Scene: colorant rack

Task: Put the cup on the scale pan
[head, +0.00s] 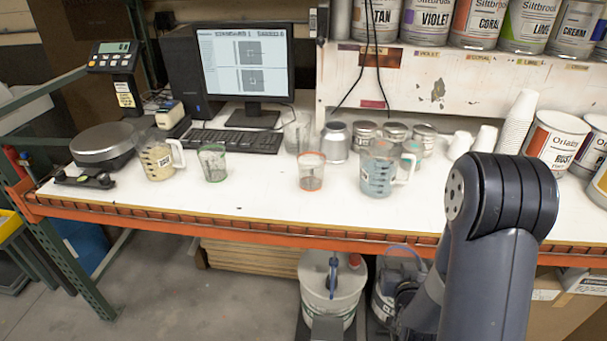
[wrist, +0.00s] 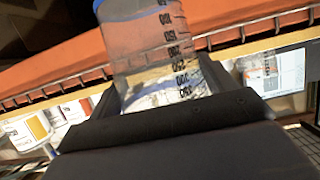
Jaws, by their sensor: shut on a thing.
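The cup (wrist: 150,45) is clear plastic with a blue rim and dark volume marks. My gripper (wrist: 162,88) is shut on it, with a dark finger on each side of its wall in the wrist view. In the head view, my gripper (head: 408,300) is low in front of the orange bench edge, partly hidden by my arm. A clear, blue-rimmed shape there (head: 402,258) looks like the cup. The scale pan (head: 103,142) is a round grey metal disc at the bench's left end, with nothing on it. Its display (head: 113,55) stands on a post behind it.
On the white bench (head: 260,200) stand a tan-filled jug (head: 158,160), a green-rimmed cup (head: 212,163), an orange-rimmed cup (head: 311,172) and a blue-tinted jug (head: 378,172). A black level-like tool (head: 85,180) lies before the pan.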

